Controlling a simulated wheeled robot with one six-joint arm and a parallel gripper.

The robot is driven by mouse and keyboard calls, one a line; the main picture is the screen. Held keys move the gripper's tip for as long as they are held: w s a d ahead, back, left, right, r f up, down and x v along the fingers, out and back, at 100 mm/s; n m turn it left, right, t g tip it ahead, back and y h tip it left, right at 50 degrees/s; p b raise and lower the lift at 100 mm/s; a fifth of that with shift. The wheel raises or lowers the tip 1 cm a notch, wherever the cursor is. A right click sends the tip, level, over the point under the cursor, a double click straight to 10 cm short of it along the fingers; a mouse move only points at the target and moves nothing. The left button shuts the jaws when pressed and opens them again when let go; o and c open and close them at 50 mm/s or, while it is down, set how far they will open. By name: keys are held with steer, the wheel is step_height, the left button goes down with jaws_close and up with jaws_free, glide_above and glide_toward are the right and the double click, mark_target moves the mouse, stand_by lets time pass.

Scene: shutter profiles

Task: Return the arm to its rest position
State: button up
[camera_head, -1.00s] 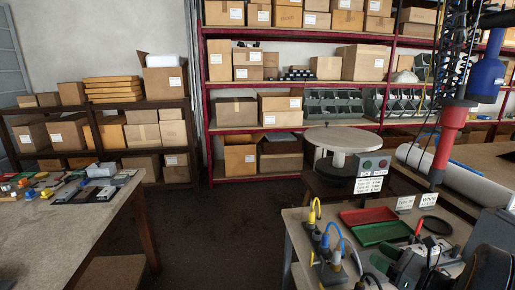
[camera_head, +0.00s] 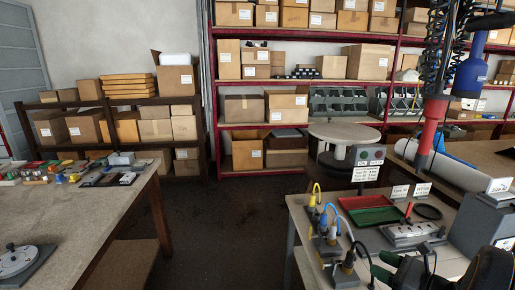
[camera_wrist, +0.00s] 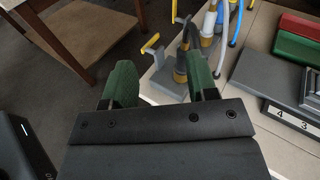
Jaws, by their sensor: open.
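My gripper (camera_wrist: 161,88) shows in the wrist view with its two green fingers spread apart and nothing between them. It is above the near left edge of the right-hand table, with a yellow-topped fixture (camera_wrist: 158,57) beyond the fingers. In the head view a dark part of my arm (camera_head: 490,270) fills the lower right corner, and a green finger shows at its left end.
The right-hand table (camera_head: 300,208) bears cabled connectors (camera_head: 328,232), a red tray (camera_head: 358,202), a green tray (camera_head: 375,216) and a grey device (camera_head: 412,234). A left table (camera_head: 70,215) holds small parts. Dark floor (camera_head: 225,235) lies open between the tables. Shelves with boxes stand behind.

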steer(key=s+a+f+n+g+h, duration=0.45)
steer(key=s+a+n+g, duration=0.45)
steer(key=n, duration=0.4)
steer(key=s+a+r+n+h+p, duration=0.2)
steer(key=s+a+r+n+h, duration=0.2)
steer(key=a+r+n, duration=0.5)
steer(key=n+h, duration=0.2)
steer(key=n, duration=0.2)
steer(key=shift+s+n, duration=0.25)
steer(key=shift+n, duration=0.05)
steer(key=shift+r, duration=0.1)
steer(key=shift+c, duration=0.3)
